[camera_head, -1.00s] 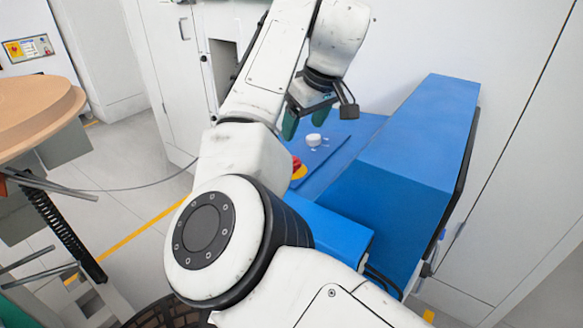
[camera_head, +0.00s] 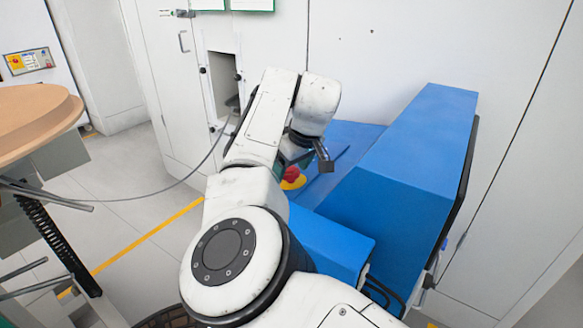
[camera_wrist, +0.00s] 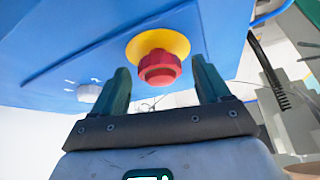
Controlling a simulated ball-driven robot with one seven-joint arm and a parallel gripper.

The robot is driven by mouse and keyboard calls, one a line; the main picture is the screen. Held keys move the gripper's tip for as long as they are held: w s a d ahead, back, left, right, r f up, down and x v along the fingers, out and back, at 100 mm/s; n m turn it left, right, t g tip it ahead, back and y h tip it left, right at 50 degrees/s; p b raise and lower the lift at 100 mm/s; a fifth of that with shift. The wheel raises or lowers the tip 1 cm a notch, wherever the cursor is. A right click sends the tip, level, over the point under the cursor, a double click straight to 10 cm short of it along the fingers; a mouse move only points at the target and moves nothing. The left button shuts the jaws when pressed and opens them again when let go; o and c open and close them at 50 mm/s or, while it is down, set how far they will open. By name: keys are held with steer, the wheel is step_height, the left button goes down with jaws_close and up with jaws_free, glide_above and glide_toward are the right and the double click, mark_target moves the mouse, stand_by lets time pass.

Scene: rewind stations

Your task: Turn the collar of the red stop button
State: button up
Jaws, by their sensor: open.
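The red stop button (camera_wrist: 159,68) sits on a round yellow base (camera_wrist: 160,44) on the blue panel in the wrist view. In the head view the red button (camera_head: 291,173) and part of its yellow base (camera_head: 293,184) show beside my wrist. My gripper (camera_wrist: 163,76) is open, with one green finger to the left and one to the right of the button. In the wrist view, gaps show between the fingers and the button, and I cannot tell how far the tips are from the panel. In the head view my arm hides most of the fingers.
A white knob (camera_wrist: 88,93) is on the same panel, left of the button in the wrist view. The blue console housing (camera_head: 415,145) rises right of my gripper. A wooden disc (camera_head: 35,125) stands at the far left, and a cable crosses the floor behind my arm.

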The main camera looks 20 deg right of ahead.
steer(key=shift+c, duration=0.3)
steer(key=c, duration=1)
steer(key=shift+p, duration=0.55)
steer(key=shift+r+m+h+p, duration=0.15)
steer(key=shift+m+h+p, duration=0.25)
steer(key=shift+m+p, duration=0.5)
steer(key=shift+a+m+h+p, duration=0.1)
steer(key=shift+m+h+p, duration=0.3)
steer(key=shift+p, duration=0.75)
steer(key=shift+a+f+m+h+p, duration=0.15)
steer(key=shift+m+h+p, duration=0.35)
steer(key=shift+m, duration=0.6)
steer(key=shift+a+f+m+h+p, duration=0.1)
steer(key=shift+m+h+p, duration=0.4)
steer(key=shift+m, duration=0.6)
